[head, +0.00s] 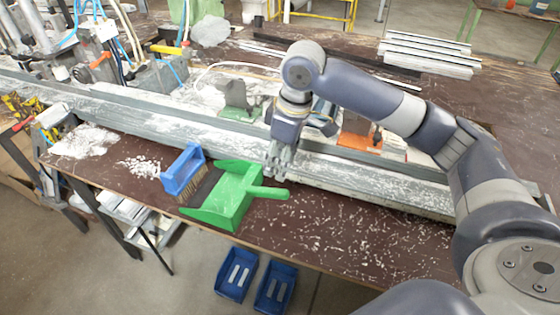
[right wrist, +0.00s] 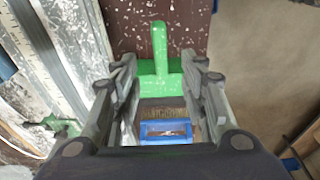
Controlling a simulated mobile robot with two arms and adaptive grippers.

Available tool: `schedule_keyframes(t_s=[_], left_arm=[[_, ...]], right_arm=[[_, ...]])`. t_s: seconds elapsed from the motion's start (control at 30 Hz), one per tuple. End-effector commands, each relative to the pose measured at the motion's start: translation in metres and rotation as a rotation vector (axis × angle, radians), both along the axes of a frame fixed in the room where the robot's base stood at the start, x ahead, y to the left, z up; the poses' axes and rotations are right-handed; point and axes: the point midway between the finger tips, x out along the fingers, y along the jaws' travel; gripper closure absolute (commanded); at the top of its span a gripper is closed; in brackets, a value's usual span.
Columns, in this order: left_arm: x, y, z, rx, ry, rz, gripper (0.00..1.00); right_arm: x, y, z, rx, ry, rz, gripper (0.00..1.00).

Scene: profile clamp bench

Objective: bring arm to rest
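My right arm reaches in from the right in the head view. Its gripper (head: 277,172) points down at the front edge of the long grey rail, close to the dustpan's handle. In the right wrist view the two fingers of this gripper (right wrist: 161,72) stand apart with nothing held between them. The green dustpan (head: 232,196) and the blue brush (head: 184,171) lie side by side on the bench. The dustpan (right wrist: 160,82) and the brush (right wrist: 166,131) show beyond and between the open fingers. My left gripper is not in view.
The long grey rail (head: 180,128) crosses the brown bench (head: 340,215), which is strewn with pale shavings. A green block (head: 240,112) and an orange block (head: 360,134) stand by the rail. Two blue bins (head: 236,276) are below the front edge. Metal profiles (head: 428,52) lie at the back right.

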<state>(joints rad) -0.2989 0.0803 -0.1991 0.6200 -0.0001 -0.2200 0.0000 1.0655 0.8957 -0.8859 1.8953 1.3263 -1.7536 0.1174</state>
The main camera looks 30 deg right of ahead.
Motion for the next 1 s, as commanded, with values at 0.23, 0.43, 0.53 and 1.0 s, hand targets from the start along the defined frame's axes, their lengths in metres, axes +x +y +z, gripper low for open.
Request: schedule_keyframes(t_s=[0.23,0.43,0.53,1.0], left_arm=[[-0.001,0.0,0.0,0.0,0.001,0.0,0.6],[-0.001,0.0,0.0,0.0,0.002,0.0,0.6],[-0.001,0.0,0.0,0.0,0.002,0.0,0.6],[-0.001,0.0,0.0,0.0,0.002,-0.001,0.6]], right_arm=[[0.0,0.0,-0.001,0.0,0.0,0.0,0.6],[-0.006,0.017,-0.021,0.008,-0.005,0.032,0.6],[-0.013,0.036,-0.044,0.023,-0.018,0.062,0.6],[-0.072,0.117,-0.131,0.169,-0.118,0.05,0.6]])
